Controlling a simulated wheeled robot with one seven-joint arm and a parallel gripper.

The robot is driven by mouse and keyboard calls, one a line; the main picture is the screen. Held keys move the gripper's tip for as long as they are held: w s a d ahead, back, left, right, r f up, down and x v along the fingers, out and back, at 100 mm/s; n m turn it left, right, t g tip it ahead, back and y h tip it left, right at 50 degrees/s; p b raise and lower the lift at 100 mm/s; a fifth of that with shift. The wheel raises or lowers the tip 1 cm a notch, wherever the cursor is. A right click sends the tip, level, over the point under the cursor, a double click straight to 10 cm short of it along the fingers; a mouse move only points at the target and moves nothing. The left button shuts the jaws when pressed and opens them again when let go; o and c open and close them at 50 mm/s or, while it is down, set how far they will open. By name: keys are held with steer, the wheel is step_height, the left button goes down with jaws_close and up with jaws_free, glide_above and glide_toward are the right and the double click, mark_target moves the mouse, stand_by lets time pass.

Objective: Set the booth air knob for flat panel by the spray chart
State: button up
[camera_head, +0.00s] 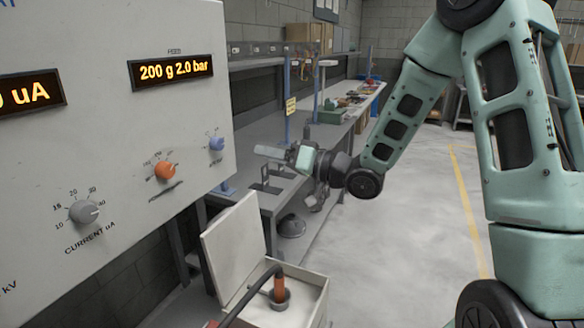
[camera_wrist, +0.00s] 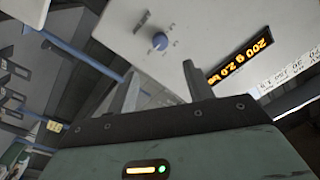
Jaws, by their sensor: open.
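The control panel (camera_head: 110,130) fills the left of the head view. Its blue knob (camera_head: 216,144) is at the right edge, beside an orange knob (camera_head: 165,171) and a grey current knob (camera_head: 85,211). The blue knob also shows in the wrist view (camera_wrist: 160,41), beyond the fingertips. The feed display (camera_head: 172,71) reads 200 g 2.0 bar. My gripper (camera_wrist: 160,75) is open and empty, pointing at the panel, apart from the blue knob. A printed sheet (camera_wrist: 290,82) shows at the right of the wrist view, turned and unreadable; I cannot tell if it is the spray chart.
An open white box (camera_head: 300,300) with an orange-handled tool (camera_head: 279,285) stands below the panel. A long workbench (camera_head: 262,130) with parts on it runs behind my gripper. The floor (camera_head: 400,220) at the middle right is clear.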

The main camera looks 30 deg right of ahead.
steer(key=v, duration=0.5)
steer(key=shift+b, duration=0.35)
steer(key=s+a+f+n+g+h, duration=0.35)
steer(key=a+f+g+h, duration=0.35)
steer(key=a, duration=0.5)
steer(key=s+a+f+n+g+h, duration=0.1)
steer(key=s+a+n+g+h, duration=0.1)
steer(key=s, duration=1)
steer(key=s+a+f+n+g+h, duration=0.1)
steer(key=s+a+g, duration=0.2)
steer(key=s, duration=1)
steer(key=g, duration=0.2)
steer(key=shift+s+f+n+g+h, duration=0.2)
steer(key=shift+n+g+h, duration=0.1)
steer(key=shift+n+h, duration=0.1)
